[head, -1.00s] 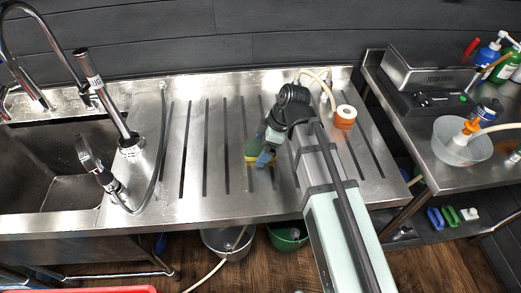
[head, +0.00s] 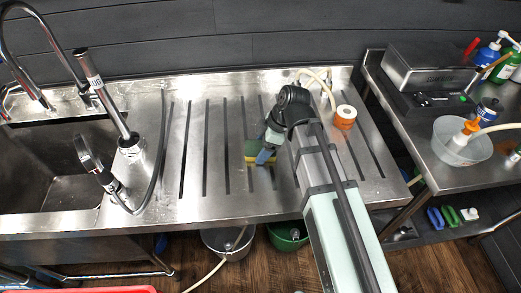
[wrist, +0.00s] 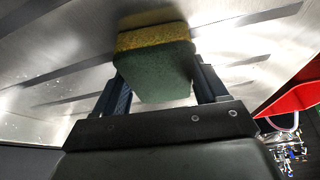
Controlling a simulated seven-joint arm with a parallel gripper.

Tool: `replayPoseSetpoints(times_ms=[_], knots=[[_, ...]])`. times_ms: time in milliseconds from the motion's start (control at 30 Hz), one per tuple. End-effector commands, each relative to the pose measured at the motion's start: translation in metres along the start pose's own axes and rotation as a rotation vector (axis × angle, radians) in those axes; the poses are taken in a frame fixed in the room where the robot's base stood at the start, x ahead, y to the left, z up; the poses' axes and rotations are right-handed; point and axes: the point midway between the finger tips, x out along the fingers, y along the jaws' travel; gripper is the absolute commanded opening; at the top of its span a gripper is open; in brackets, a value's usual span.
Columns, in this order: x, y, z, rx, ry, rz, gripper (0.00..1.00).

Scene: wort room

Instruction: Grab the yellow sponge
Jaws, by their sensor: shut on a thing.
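The yellow sponge (wrist: 158,65) has a yellow layer and a green scouring side, and it fills the space between the fingers in the wrist view. My gripper (wrist: 160,90) is shut on it, one finger at each side. In the head view the sponge (head: 251,152) shows partly beside my gripper (head: 265,155), over the slotted steel drainboard (head: 215,185). Whether the sponge touches the board or is just above it, I cannot tell.
A sink (head: 62,190) with a tall tap and sprayer is at left. At right, a side bench holds a clear bowl (head: 462,145) and bottles. The drainboard's left and middle are clear.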

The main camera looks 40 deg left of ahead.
Motion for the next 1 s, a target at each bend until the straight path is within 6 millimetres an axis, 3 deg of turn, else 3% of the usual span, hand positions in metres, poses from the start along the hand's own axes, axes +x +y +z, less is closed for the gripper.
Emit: replayPoseSetpoints(times_ms=[133, 533, 1000], knots=[[0.0, 0.0, 0.0, 0.0, 0.0, 0.0, 0.44], [-0.008, 0.0, -0.003, 0.0, 0.0, 0.0, 0.43], [-0.07, 0.001, -0.029, 0.0, 0.001, 0.002, 0.43]])
